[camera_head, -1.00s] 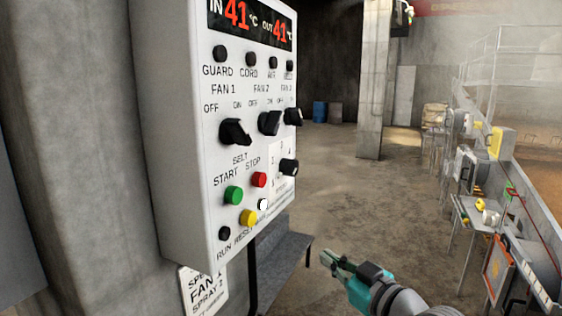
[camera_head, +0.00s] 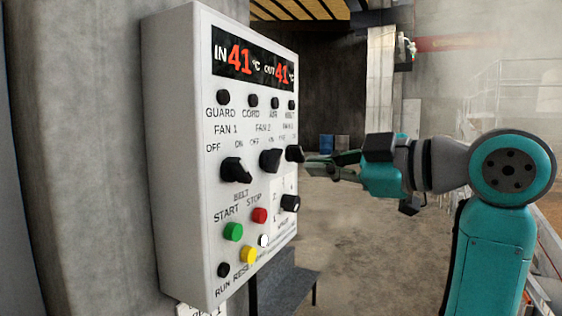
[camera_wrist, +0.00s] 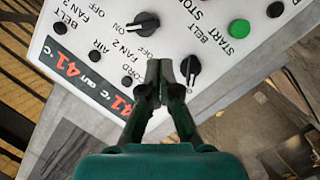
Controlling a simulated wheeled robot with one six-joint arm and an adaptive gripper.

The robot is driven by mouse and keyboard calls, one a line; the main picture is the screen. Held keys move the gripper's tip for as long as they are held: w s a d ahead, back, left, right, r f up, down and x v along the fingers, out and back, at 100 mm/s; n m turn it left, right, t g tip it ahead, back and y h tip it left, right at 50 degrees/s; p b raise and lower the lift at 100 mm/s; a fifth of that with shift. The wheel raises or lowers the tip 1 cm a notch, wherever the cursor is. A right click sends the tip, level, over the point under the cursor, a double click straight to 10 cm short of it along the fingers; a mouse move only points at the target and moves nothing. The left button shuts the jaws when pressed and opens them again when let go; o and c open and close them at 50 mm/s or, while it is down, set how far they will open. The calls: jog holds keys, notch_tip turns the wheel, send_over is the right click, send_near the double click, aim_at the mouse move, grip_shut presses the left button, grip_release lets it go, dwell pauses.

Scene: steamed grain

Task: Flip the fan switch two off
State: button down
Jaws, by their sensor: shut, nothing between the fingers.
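The fan 2 switch (camera_head: 270,160) is a black rotary knob in the middle of the upper knob row on the white control panel (camera_head: 175,160). It also shows near the top of the wrist view (camera_wrist: 145,23), where the panel appears upside down. My gripper (camera_head: 308,164) is shut and empty, level with the knob row and right of the fan 3 knob (camera_head: 294,153) in the head view. In the wrist view its fingertips (camera_wrist: 163,66) appear between the fan 2 switch and the fan 1 knob (camera_wrist: 190,68); contact cannot be told.
Below the knobs are a green start button (camera_head: 233,231), a red stop button (camera_head: 259,215), a yellow button (camera_head: 249,254) and another black knob (camera_head: 290,203). A red-digit display (camera_head: 250,60) tops the panel. A dark bench (camera_head: 285,285) stands below; open floor lies beyond.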

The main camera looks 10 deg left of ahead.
aim_at(272, 160)
jog(key=shift+n+g, duration=0.3)
jog(key=shift+n, duration=0.5)
jog(key=s+r, duration=0.1)
jog(key=r, duration=0.1)
jog(key=s+r, duration=0.1)
jog(key=r, duration=0.1)
jog(key=shift+s, duration=0.3)
jog(key=shift+a, duration=0.1)
jog(key=x, duration=0.9)
jog(key=shift+f, duration=0.1)
jog(key=w+f, duration=0.2)
jog(key=w, duration=0.1)
jog(key=shift+f, duration=0.15)
jog(key=shift+w+f, duration=0.2)
